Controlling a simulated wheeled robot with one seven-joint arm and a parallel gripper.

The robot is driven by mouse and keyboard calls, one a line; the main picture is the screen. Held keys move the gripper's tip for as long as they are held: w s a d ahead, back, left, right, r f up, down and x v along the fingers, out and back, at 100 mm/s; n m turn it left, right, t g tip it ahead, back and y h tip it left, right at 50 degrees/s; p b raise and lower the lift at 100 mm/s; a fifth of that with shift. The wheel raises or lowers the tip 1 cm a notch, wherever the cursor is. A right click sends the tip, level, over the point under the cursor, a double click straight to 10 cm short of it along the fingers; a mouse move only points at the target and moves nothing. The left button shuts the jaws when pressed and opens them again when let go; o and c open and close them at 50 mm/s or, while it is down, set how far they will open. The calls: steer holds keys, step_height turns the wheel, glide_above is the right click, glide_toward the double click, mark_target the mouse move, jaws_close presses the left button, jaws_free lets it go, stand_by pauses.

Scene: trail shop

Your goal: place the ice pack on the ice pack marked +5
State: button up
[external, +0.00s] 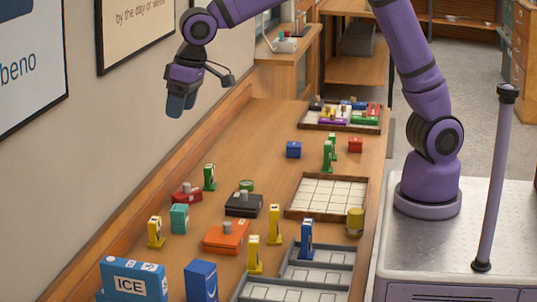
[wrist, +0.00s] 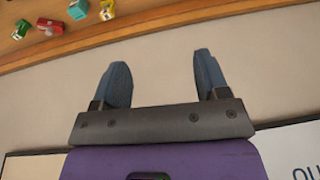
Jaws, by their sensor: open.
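A blue block lettered ICE (external: 129,285) stands at the bottom left of the external view, its lower part cut off by the frame. A second blue block (external: 201,284) with a small white mark stands to its right, also cut off. I cannot read a +5 on either block. My gripper (external: 180,106) is raised by the wall above the table's left side, well away from both blocks. In the wrist view my gripper (wrist: 161,72) is open and empty, with bare wall between its fingers. Neither blue block shows in the wrist view.
The wooden table (external: 270,112) holds a white gridded tray (external: 325,196), grey compartment trays (external: 318,276), an orange block (external: 227,237), a black block (external: 243,205), and several yellow and green upright pieces. A tray of coloured pieces (external: 340,115) is at the back.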

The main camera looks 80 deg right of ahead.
steer(key=s+d+r+t, duration=0.1)
steer(key=s+d+r, duration=0.4)
steer(key=s+d, duration=0.3)
steer(key=s+d+r, duration=0.4)
steer(key=s+d, duration=0.3)
steer(key=d, duration=0.2)
steer(key=s+d+f+t, duration=0.1)
steer(key=s+d, duration=0.3)
steer(key=s, duration=0.7)
steer(key=s+d+f, duration=0.3)
steer(key=s+d, duration=0.2)
steer(key=s, duration=0.5)
steer(key=shift+s+t+h, duration=0.4)
